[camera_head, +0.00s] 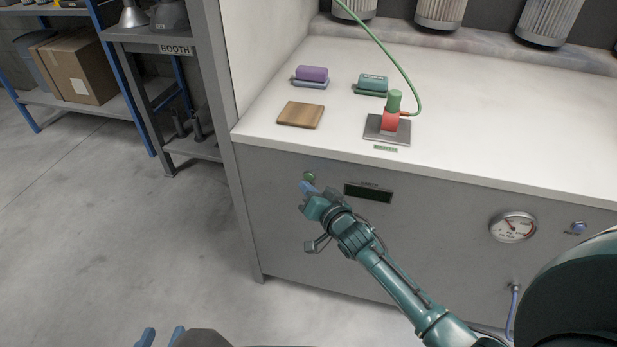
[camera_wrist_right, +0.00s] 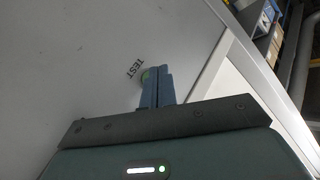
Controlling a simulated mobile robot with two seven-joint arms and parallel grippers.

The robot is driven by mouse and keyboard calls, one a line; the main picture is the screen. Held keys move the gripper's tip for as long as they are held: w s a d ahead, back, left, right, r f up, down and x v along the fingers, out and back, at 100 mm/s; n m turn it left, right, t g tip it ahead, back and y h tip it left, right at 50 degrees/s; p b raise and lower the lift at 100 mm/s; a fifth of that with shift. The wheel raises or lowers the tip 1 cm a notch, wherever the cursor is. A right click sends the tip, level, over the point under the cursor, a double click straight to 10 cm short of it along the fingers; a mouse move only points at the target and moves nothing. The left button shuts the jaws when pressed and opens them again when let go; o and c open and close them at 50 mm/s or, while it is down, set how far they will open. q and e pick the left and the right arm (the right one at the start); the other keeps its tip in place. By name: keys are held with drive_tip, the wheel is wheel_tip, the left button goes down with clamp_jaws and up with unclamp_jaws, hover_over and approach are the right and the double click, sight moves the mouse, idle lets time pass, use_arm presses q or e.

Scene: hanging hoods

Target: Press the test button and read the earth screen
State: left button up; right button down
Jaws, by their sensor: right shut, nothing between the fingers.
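The green test button (camera_head: 309,176) is on the grey front panel of the bench. In the right wrist view the button (camera_wrist_right: 145,74) shows beside the TEST label (camera_wrist_right: 135,69), partly hidden by my fingers. My right gripper (camera_head: 306,187) is shut and empty, its blue fingertips at the button; I cannot tell whether they touch it. The earth screen (camera_head: 368,193) is a dark display right of the button, with no reading visible. My left gripper (camera_head: 162,335) is at the bottom left edge, its two blue fingers apart, away from the bench.
On the white benchtop (camera_head: 480,130) are a red and green clamp (camera_head: 391,117) with a green cable, a wooden block (camera_head: 300,115), and purple (camera_head: 312,74) and teal (camera_head: 373,83) pieces. A gauge (camera_head: 513,227) and blue knob (camera_head: 578,228) are further right. Floor at left is clear.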

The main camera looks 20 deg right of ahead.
drive_tip(key=shift+w+d, duration=0.25)
drive_tip(key=shift+w, duration=0.1)
drive_tip(key=shift+w+d, duration=0.2)
drive_tip(key=shift+w, duration=0.1)
idle(1.0)
drive_tip(key=shift+s+a+r, duration=0.1)
drive_tip(key=shift+s+a+p, duration=0.35)
drive_tip(key=shift+s+p, duration=0.15)
drive_tip(key=shift+s, duration=0.05)
drive_tip(key=s+a, duration=0.1)
drive_tip(key=s+a+p, duration=0.1)
drive_tip(key=s+p, duration=0.1)
drive_tip(key=s, duration=0.1)
drive_tip(key=shift+s+a, duration=0.1)
drive_tip(key=shift+a, duration=0.3)
